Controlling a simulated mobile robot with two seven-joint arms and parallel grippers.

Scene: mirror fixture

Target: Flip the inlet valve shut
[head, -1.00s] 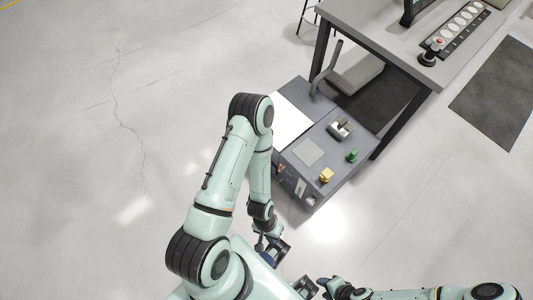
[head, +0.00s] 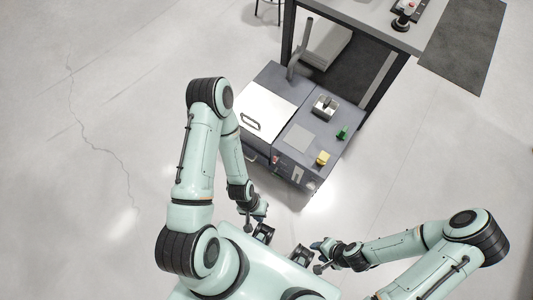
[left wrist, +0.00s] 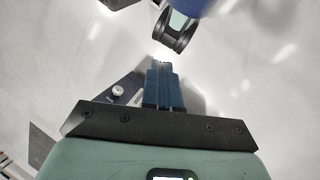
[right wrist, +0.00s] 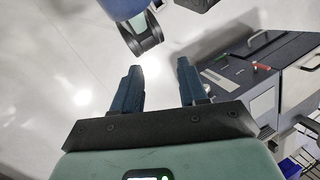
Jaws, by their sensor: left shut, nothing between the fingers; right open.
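A grey cabinet (head: 282,140) stands ahead of me, with small fittings on it: a yellow block (head: 322,158), a green part (head: 342,134), a metal bracket (head: 325,107) and a small red part (head: 275,159) on the front. I cannot tell which one is the inlet valve. In the right wrist view a red-handled part (right wrist: 262,67) shows on the cabinet. My left gripper (head: 265,208) is near the cabinet's front, apart from it; its blue fingers (left wrist: 163,66) are together and empty. My right gripper (head: 318,246) is open and empty, its fingers (right wrist: 158,66) spread.
A white lid (head: 262,112) with a handle covers the cabinet's left part, and a grey lever (head: 300,50) rises at its back. A table (head: 370,22) stands behind, with a red-button box (head: 405,15). The floor to the left is clear.

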